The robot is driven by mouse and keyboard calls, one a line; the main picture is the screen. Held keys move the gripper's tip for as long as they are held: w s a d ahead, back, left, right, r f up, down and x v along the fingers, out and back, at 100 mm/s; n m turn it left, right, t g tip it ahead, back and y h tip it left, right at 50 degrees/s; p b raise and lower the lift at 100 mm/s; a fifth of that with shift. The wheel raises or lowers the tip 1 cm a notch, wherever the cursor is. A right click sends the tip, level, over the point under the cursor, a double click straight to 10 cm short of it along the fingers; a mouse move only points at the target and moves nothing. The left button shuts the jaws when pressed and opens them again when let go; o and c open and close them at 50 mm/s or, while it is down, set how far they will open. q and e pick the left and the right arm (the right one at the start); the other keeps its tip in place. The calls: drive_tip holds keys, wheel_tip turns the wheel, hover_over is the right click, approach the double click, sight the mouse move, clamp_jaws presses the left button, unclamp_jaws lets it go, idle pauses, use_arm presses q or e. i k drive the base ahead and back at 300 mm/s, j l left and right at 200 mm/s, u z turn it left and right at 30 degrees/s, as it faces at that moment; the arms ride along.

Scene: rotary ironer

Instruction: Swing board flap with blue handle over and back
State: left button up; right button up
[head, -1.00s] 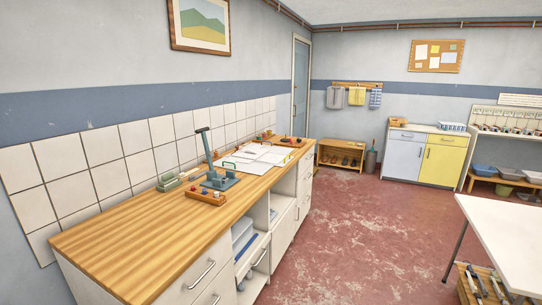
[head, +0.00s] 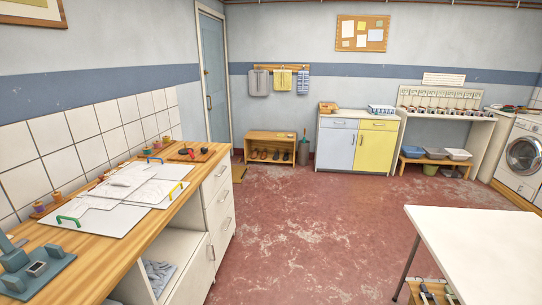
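A flat white folding board (head: 112,218) lies on the wooden counter at the left in the head view. A small blue handle (head: 154,159) stands on its far edge. A green handle (head: 68,221) is at its left near corner and a yellow handle (head: 177,189) is at its right side. A light, crumpled-looking sheet or print lies over the middle of the board. The flap edges are hard to tell apart from here. Neither of my grippers is in view.
The wooden counter (head: 82,270) has a grey-blue device (head: 35,270) at its near left and small pegs by the tiled wall. A white table (head: 480,245) stands at the lower right. The red floor (head: 290,240) between them is clear.

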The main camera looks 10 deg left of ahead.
sight(164, 171)
drive_tip(key=i+u, duration=0.1)
drive_tip(key=i, duration=0.35)
drive_tip(key=i+l+u, duration=0.1)
drive_tip(key=i, duration=0.4)
drive_tip(key=i+l+u, duration=0.15)
drive_tip(key=i, duration=0.3)
drive_tip(key=i+l+u, duration=0.1)
drive_tip(key=i, duration=0.4)
drive_tip(key=i+l+u, duration=0.1)
drive_tip(key=i+l, duration=0.15)
drive_tip(key=i, duration=0.2)
drive_tip(key=i+l+u, duration=0.3)
drive_tip(key=i+u, duration=0.15)
drive_tip(key=i+l+u, duration=0.75)
drive_tip(key=l+u, duration=0.15)
drive_tip(key=l, duration=0.15)
